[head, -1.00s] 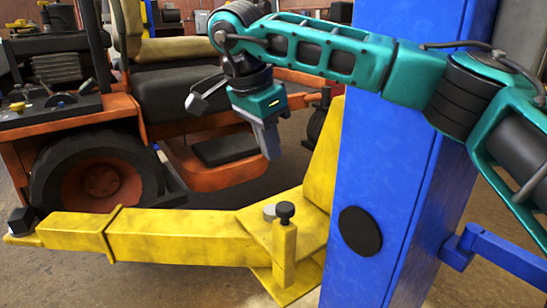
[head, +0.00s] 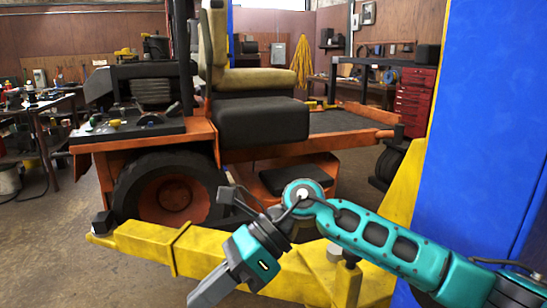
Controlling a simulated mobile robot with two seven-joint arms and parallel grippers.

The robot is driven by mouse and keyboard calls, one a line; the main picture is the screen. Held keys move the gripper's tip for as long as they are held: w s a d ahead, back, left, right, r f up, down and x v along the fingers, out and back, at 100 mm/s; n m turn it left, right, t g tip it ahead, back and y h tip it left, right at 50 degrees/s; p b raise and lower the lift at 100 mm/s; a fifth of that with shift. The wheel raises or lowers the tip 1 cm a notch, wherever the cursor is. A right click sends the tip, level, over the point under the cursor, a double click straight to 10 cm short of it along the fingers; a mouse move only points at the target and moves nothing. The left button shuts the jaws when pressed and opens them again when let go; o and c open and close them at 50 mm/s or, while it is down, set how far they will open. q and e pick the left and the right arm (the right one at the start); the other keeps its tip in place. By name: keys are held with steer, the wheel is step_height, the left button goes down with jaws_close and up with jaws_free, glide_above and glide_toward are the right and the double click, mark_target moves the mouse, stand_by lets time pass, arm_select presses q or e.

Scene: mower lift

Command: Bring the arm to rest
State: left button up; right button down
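My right arm comes in from the lower right, teal and black, and reaches over the yellow lift arm (head: 150,240). My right gripper (head: 208,292) points down to the lower left in front of the lift arm, with its grey fingers near the bottom edge. The fingers look like one grey block from this side, so a gap between them cannot be made out. I see nothing held in it. My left arm and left gripper are not in view.
The blue lift post (head: 480,130) stands close at the right, behind my arm. The orange mower (head: 195,135) with its black and tan seat (head: 262,120) stands behind the lift arm. Bare floor (head: 60,265) lies at the lower left. A red tool cabinet (head: 413,100) stands farther back.

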step_height(320, 180, up, 2)
steer(key=s+a+m+y, duration=0.2)
steer(key=a+m+y, duration=0.15)
steer(key=y, duration=0.25)
steer(key=w+d+f+m+t+h, duration=0.1)
steer(key=w+d+f+m+t, duration=0.2)
steer(key=d+m+t, duration=0.55)
steer(key=w+d+f+m+t+h, duration=0.15)
steer(key=m+t, duration=0.45)
steer(key=m, duration=0.8)
steer(key=w+d+f+m+t, duration=0.35)
steer(key=m+t, duration=0.45)
steer(key=m, duration=0.4)
steer(key=s+d+f+m+g+h, duration=0.2)
steer(key=s+d+f+m+h, duration=0.2)
steer(key=f, duration=0.3)
steer(key=s+d+f+m+g+h, duration=0.2)
steer(key=s+d+f+m+h, duration=0.1)
steer(key=s+d+f+m, duration=0.3)
steer(key=s+d+f+m+g+h+p, duration=0.1)
steer(key=s+d+f+m+g+h, duration=0.1)
steer(key=s+d+f+m+h, duration=0.2)
step_height(320, 180, down, 6)
steer(key=s+d+m, duration=0.1)
steer(key=d, duration=0.2)
steer(key=shift+h, duration=0.35)
